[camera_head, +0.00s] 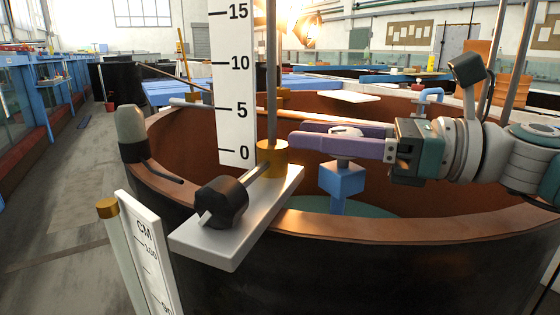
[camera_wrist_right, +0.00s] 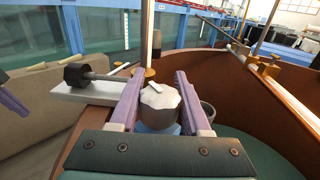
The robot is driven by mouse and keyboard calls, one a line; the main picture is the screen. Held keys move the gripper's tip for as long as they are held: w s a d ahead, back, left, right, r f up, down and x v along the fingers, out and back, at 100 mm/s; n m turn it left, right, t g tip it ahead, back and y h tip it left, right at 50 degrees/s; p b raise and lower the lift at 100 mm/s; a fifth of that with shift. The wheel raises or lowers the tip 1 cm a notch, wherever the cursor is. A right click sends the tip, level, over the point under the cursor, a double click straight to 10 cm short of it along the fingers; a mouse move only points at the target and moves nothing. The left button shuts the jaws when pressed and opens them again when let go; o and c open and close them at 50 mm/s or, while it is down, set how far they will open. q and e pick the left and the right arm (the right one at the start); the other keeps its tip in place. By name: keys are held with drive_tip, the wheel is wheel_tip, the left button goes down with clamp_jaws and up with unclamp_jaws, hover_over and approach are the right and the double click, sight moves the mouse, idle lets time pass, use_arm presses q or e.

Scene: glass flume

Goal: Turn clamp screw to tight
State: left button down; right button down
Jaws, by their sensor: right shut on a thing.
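The clamp screw appears to be a pale grey lobed knob (camera_wrist_right: 160,104) with a white mark on top. It stands upright on a blue block (camera_head: 342,179) on a blue post inside the round tank. My right gripper (camera_head: 342,138) comes in level from the right. Its two purple fingers are shut on opposite sides of the knob; in the head view they hide much of it. In the right wrist view the fingers (camera_wrist_right: 160,92) flank the knob. A purple finger-like piece, probably my left gripper (camera_wrist_right: 12,108), is cut off at that view's left edge.
The brown tank rim (camera_head: 440,228) curves around the post. A white plate (camera_head: 235,240) on the rim carries a black knob (camera_head: 222,202), a brass collar (camera_head: 272,158) and an upright rod. A white scale (camera_head: 236,80) stands beside it. A pale rail crosses behind my right gripper.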

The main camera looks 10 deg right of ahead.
drive_tip(key=shift+s+a+n+g+y+b, duration=0.15)
drive_tip(key=shift+n+g+y+b, duration=0.3)
drive_tip(key=shift+n+g+b, duration=0.55)
drive_tip(key=shift+s+n+g+y+b, duration=0.2)
drive_tip(key=shift+n+g+y+b, duration=0.35)
drive_tip(key=shift+g+b, duration=0.75)
drive_tip(key=shift+c, duration=1.9)
unclamp_jaws()
